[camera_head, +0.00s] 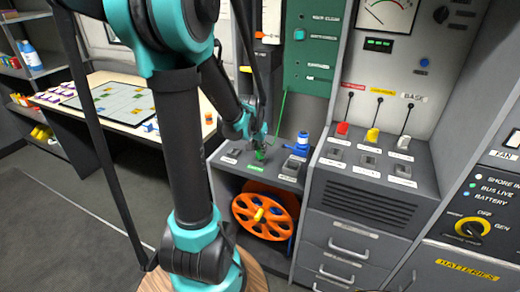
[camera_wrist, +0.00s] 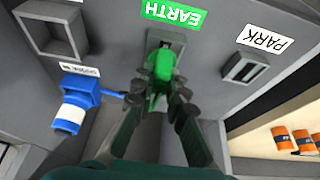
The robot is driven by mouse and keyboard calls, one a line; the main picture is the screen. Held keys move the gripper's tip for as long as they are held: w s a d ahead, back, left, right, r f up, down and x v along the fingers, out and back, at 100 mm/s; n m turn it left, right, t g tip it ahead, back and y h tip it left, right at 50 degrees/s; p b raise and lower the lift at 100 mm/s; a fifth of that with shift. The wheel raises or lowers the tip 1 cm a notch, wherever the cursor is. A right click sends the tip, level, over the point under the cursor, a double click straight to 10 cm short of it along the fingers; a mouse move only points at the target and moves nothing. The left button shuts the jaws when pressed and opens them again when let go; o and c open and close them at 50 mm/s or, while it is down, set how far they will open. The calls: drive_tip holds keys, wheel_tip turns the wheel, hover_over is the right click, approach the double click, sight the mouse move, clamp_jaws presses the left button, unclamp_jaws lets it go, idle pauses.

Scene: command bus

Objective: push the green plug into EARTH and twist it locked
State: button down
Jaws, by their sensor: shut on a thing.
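The green plug (camera_wrist: 157,68) is between the fingers of my gripper (camera_wrist: 160,95) in the wrist view. Its front end is at the EARTH socket (camera_wrist: 177,37) and covers most of the opening. I cannot tell how deep it sits or whether it is turned. The green EARTH label (camera_wrist: 173,12) is just beyond the socket. In the head view my gripper (camera_head: 257,141) points down over the grey ledge, with the green plug (camera_head: 260,155) at its tip. The green EARTH label (camera_head: 256,168) is on the ledge's front edge.
An empty PARK socket (camera_wrist: 243,67) is to the right in the wrist view. A blue-and-white plug (camera_wrist: 75,103) and another empty socket (camera_wrist: 50,30) are to the left. In the head view, an orange cable reel (camera_head: 266,215) is below, and red, yellow and white plugs stand at right.

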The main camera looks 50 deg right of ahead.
drive_tip(key=shift+f, duration=0.75)
idle(0.6)
drive_tip(key=shift+m+g, duration=0.8)
drive_tip(key=shift+m, duration=1.2)
drive_tip(key=shift+m+g, duration=0.3)
drive_tip(key=shift+m, duration=0.5)
drive_tip(key=shift+m+g, duration=0.4)
drive_tip(key=shift+m, duration=0.8)
drive_tip(key=shift+m+g+y, duration=0.3)
drive_tip(key=shift+m+g, duration=0.1)
drive_tip(key=shift+m, duration=0.6)
